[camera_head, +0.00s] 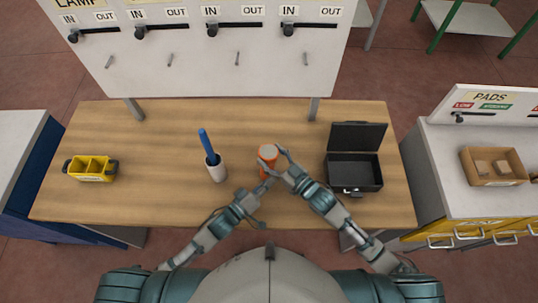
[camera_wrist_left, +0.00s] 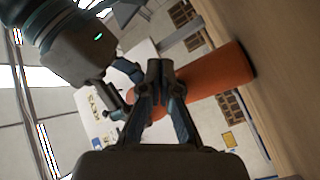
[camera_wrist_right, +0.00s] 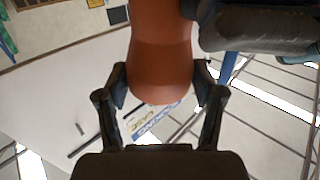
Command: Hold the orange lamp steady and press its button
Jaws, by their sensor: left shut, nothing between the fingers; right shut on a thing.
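The orange lamp (camera_head: 266,165), with a pale round top, stands on the wooden table between my two grippers. My right gripper (camera_head: 277,158) is shut around the lamp's upper part from the right. In the right wrist view the lamp's orange body (camera_wrist_right: 163,55) lies between its two fingers. My left gripper (camera_head: 264,184) is shut and empty, low on the near side of the lamp. In the left wrist view its closed fingertips (camera_wrist_left: 160,72) overlap the orange body (camera_wrist_left: 222,72); I cannot tell whether they touch it. I cannot make out the button.
A white cup (camera_head: 216,171) with a blue stick stands left of the lamp. An open black case (camera_head: 354,171) is close on the right. A white panel (camera_head: 205,60) with levers rises behind. The table between bin and cup is clear.

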